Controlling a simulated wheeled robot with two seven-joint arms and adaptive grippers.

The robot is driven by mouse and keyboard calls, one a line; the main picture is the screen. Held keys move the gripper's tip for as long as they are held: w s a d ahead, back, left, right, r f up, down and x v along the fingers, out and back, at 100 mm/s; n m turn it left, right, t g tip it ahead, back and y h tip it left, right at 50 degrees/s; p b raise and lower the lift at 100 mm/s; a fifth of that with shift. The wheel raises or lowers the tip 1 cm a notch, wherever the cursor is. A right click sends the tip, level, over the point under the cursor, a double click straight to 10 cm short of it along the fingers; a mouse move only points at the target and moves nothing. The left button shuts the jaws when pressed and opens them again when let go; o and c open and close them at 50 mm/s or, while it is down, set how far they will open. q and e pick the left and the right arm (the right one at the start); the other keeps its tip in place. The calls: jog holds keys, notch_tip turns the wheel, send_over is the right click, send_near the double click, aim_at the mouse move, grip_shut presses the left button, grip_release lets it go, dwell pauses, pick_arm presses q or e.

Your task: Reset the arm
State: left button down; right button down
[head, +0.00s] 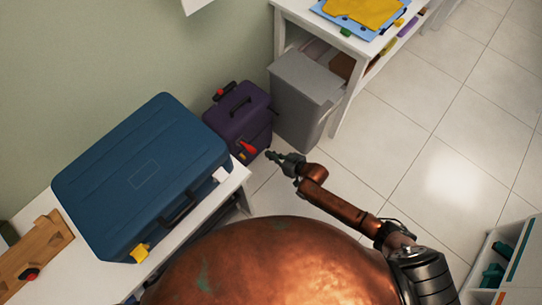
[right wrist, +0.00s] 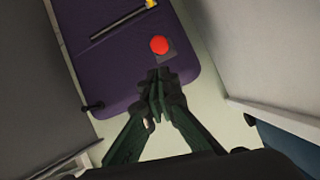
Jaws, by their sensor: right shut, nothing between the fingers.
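My right arm (head: 345,207) reaches from the lower right toward the upper left in the head view. Its gripper (head: 268,154) is shut and empty, above the floor just in front of a purple case. In the right wrist view the dark green fingers (right wrist: 157,76) are together and overlap the near edge of the purple case (right wrist: 128,62), just below its red knob (right wrist: 159,45). I cannot tell whether they touch it. My left arm and gripper are not in view.
A blue case (head: 140,170) lies on a white table (head: 75,275) at the left. The purple case (head: 228,113) stands beside a grey bin (head: 302,95). A white shelf unit (head: 338,38) is behind.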

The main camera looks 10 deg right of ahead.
jog(key=shift+a, duration=0.15)
dwell(0.3)
